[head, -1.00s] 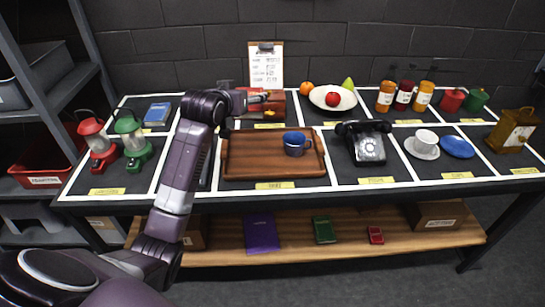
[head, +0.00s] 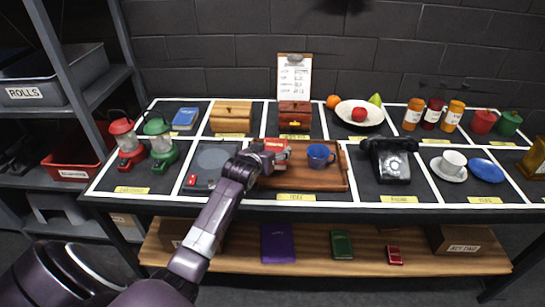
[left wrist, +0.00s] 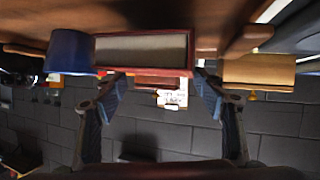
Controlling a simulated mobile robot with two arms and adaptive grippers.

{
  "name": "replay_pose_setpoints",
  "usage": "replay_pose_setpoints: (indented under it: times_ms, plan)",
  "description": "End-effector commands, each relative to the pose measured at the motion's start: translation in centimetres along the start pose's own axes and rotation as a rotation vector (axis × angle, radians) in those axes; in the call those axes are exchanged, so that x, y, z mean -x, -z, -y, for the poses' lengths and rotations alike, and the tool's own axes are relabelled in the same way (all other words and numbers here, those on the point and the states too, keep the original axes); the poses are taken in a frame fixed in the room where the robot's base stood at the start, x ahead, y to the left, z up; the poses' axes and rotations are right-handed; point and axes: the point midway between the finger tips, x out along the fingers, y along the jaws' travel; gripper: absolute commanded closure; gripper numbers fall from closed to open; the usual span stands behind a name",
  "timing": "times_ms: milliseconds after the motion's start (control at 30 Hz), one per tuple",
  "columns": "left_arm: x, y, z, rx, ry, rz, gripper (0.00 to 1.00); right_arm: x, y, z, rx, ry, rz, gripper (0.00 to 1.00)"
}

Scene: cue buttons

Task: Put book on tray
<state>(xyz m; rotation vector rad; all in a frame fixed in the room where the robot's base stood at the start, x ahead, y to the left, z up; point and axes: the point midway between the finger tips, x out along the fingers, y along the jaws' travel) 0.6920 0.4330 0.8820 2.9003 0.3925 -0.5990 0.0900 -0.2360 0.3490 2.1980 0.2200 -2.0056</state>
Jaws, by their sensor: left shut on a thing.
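The brown wooden tray (head: 330,178) lies on the table's front row; its underside-up picture fills the top of the left wrist view (left wrist: 225,30). My left gripper (head: 270,152) is shut on a red book (head: 278,147) over the tray's left part. In the left wrist view the book (left wrist: 145,52) shows its pale page edge and red cover, between my fingertips (left wrist: 158,82). I cannot tell whether it touches the tray. A blue mug (head: 319,156) stands on the tray, right of the book. My right gripper is out of view.
A black telephone (head: 392,162) stands right of the tray, two lanterns (head: 161,142) to the left. Behind are a wooden box (head: 231,117), a red chest (head: 295,117) and a fruit plate (head: 357,113). The tray's front right part is clear.

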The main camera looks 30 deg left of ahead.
Motion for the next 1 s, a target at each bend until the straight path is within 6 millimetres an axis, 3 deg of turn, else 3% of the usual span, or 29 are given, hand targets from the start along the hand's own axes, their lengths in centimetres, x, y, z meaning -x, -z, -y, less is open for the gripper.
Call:
replay_pose_setpoints:
  times_ms: [200, 433, 467, 500, 600, 1000]
  plan:
    - [-1.1, -2.5, 0.2, 0.000, 0.000, 0.000, 0.90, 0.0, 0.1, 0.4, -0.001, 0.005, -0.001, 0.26]
    - [-1.2, -2.7, 0.3, 0.000, 0.000, 0.000, 0.90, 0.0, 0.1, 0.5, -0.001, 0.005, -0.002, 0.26]
    - [-1.2, -2.9, 0.3, 0.000, 0.000, 0.003, 0.33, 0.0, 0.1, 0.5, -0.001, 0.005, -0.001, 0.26]
    - [-1.2, -2.8, 0.3, 0.000, 0.000, 0.003, 0.28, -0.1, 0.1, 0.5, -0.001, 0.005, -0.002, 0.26]
    - [-1.2, -2.8, 0.3, 0.000, 0.000, 0.003, 0.17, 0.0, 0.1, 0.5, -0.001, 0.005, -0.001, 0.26]
    - [-0.8, -2.8, 0.3, 0.000, 0.000, 0.002, 0.17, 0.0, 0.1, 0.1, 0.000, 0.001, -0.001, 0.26]
